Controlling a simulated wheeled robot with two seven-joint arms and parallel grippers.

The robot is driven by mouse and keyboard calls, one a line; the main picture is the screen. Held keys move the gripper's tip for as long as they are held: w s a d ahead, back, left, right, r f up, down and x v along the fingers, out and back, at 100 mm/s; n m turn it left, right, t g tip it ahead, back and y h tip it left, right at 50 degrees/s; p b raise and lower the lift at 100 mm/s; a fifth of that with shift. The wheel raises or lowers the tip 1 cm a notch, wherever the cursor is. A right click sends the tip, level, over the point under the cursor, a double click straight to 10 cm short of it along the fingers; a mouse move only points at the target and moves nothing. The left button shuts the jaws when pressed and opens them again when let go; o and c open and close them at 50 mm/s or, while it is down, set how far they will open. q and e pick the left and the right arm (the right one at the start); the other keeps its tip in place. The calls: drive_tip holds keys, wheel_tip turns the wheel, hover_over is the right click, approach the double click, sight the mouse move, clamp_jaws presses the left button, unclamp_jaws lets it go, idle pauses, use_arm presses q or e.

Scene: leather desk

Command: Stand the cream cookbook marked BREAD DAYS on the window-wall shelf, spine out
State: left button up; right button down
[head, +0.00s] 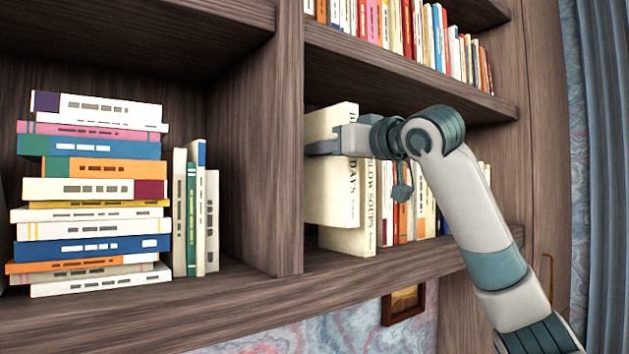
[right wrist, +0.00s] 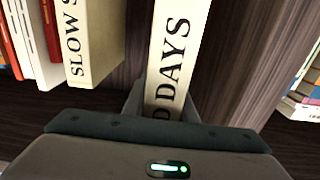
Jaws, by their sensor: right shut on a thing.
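The cream BREAD DAYS cookbook (head: 331,195) is upright in the right-hand bay, beside the wooden divider. Its spine, with DAYS readable, faces outward; the upper part of the title is hidden by my gripper. My right gripper (head: 338,141) is shut on the book at its upper part. The book's lower edge appears a little above the shelf board (head: 325,266). In the right wrist view the cookbook (right wrist: 178,50) stands between the jaws, apart from the SLOW SOUPS book. My left gripper is not in view.
The cream SLOW SOUPS book (head: 369,205) ends a row of upright books right of the cookbook. The divider (head: 289,140) is close on the left. A stack of books (head: 95,230) and several upright ones fill the left bay. Another shelf (head: 400,70) runs above my gripper.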

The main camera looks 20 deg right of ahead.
sight(314, 186)
drive_tip(key=w, duration=0.1)
drive_tip(key=w+f+p, duration=0.1)
drive_tip(key=w, duration=0.1)
drive_tip(key=w+f+p, duration=0.1)
drive_tip(key=shift+w+a, duration=0.15)
drive_tip(key=shift+a, duration=0.15)
drive_tip(key=shift+w+f, duration=0.5)
drive_tip(key=shift+a, duration=0.1)
drive_tip(key=shift+f+p, duration=1.2)
drive_tip(key=shift+f, duration=0.75)
